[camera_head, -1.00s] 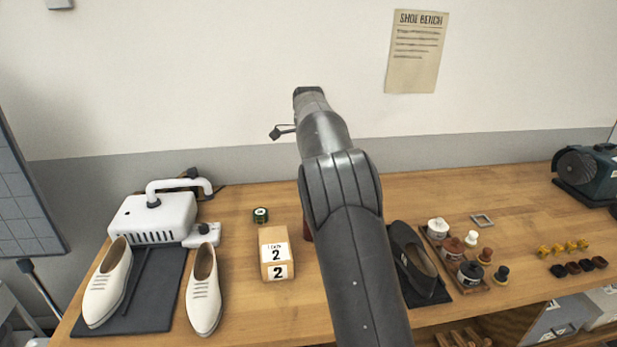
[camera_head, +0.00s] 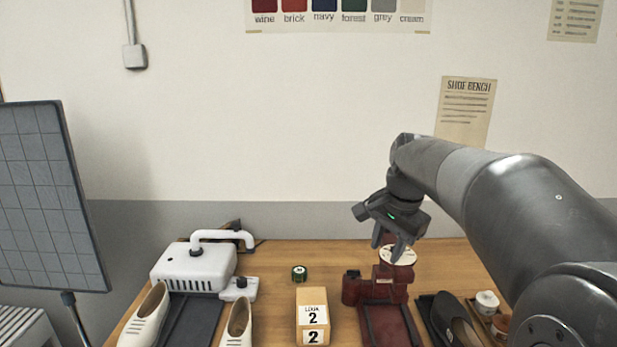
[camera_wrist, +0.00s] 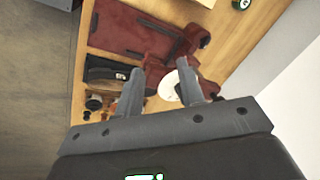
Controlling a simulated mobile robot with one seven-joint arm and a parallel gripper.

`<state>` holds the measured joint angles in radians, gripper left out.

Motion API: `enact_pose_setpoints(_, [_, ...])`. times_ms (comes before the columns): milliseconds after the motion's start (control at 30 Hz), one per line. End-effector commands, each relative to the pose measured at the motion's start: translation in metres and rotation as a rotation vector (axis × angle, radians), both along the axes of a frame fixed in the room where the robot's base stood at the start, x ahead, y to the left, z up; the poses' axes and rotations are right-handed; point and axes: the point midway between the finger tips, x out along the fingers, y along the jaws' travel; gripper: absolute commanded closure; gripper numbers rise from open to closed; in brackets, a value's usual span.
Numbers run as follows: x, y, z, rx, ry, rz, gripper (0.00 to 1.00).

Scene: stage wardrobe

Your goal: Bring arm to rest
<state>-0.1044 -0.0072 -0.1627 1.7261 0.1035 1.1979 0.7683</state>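My gripper (camera_head: 393,243) hangs at the end of my bent arm on the right side of the head view. It appears just above or in front of a dark red machine (camera_head: 387,288) with a round cream disc (camera_head: 398,256) on top. In the wrist view my gripper's two fingers (camera_wrist: 158,90) are spread apart with nothing held between them. The red machine (camera_wrist: 150,45) and its pale disc (camera_wrist: 168,86) lie beyond the fingertips. I cannot tell the exact gap between gripper and machine.
A white machine (camera_head: 193,268) and cream shoes (camera_head: 147,318) stand at left. A box marked 2 (camera_head: 312,315) and a small green tin (camera_head: 299,273) sit mid-bench. A dark shoe (camera_head: 452,322) and jars (camera_head: 486,301) are at right. A grey gridded panel (camera_head: 48,200) stands far left.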

Motion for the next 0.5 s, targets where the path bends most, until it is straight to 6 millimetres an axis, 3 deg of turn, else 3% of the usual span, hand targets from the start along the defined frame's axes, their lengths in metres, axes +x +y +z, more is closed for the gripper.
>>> enact_pose_setpoints(33, [-0.019, 0.000, 0.003, -0.010, -0.023, 0.046, 0.65])
enact_pose_setpoints(267, [-0.094, 0.002, -0.004, -0.087, -0.116, 0.275, 0.65])
enact_pose_setpoints(500, [-0.169, 0.006, -0.029, -0.203, -0.203, 0.511, 0.65])
